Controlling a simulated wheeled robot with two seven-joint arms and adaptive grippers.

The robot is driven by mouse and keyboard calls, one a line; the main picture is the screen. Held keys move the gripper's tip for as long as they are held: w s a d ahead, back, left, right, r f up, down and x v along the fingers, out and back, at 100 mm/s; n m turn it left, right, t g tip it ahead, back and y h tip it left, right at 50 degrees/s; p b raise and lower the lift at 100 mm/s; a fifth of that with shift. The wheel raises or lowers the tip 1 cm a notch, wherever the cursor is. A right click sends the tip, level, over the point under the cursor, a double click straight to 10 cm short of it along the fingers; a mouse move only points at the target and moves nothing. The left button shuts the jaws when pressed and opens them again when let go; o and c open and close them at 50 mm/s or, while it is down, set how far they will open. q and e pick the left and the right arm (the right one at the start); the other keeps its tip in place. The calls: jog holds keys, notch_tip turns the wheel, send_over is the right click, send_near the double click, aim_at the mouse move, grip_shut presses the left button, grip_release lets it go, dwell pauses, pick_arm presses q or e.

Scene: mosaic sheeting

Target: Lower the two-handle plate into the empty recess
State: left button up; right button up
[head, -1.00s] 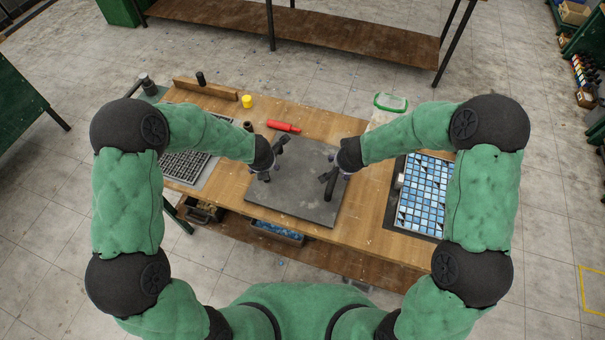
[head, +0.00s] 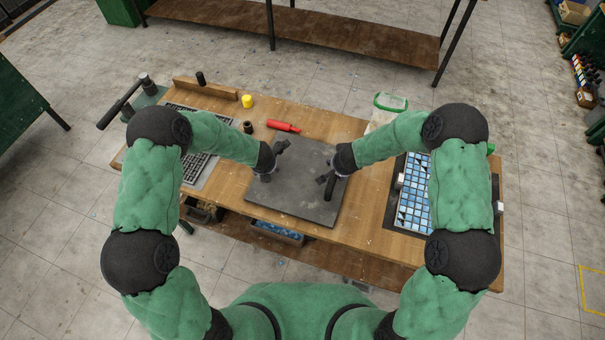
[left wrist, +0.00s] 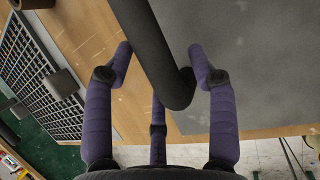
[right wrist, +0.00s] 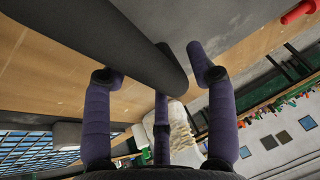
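A dark grey square plate (head: 300,200) lies in the middle of the bench. I take it for the two-handle plate. A black round bar (left wrist: 150,45) runs through my left gripper (left wrist: 160,55), seen in the left wrist view over the grey surface. Another black bar (right wrist: 110,40) runs through my right gripper (right wrist: 155,60) in the right wrist view. I take the bars for the handles. Purple fingers stand bent on both sides of each bar; a gap shows beside the left bar, and firm hold is unclear. No empty recess can be made out.
A tray of blue tiles (head: 414,195) with pale end blocks lies at right, partly behind my arm. A dark grid tray (head: 198,165) lies at left.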

pick_arm(q)
grip_shut()
pick_arm(e)
grip_shut()
pick_arm(q)
jog(key=shift+w+r, duration=0.15)
pick_arm(e)
jog(key=shift+w+r, duration=0.1)
jog(key=shift+r, duration=0.05)
pick_arm(q)
jog(key=shift+r+p, duration=0.2)
jog(key=shift+p, duration=0.1)
pick_arm(e)
jog(key=shift+r, duration=0.2)
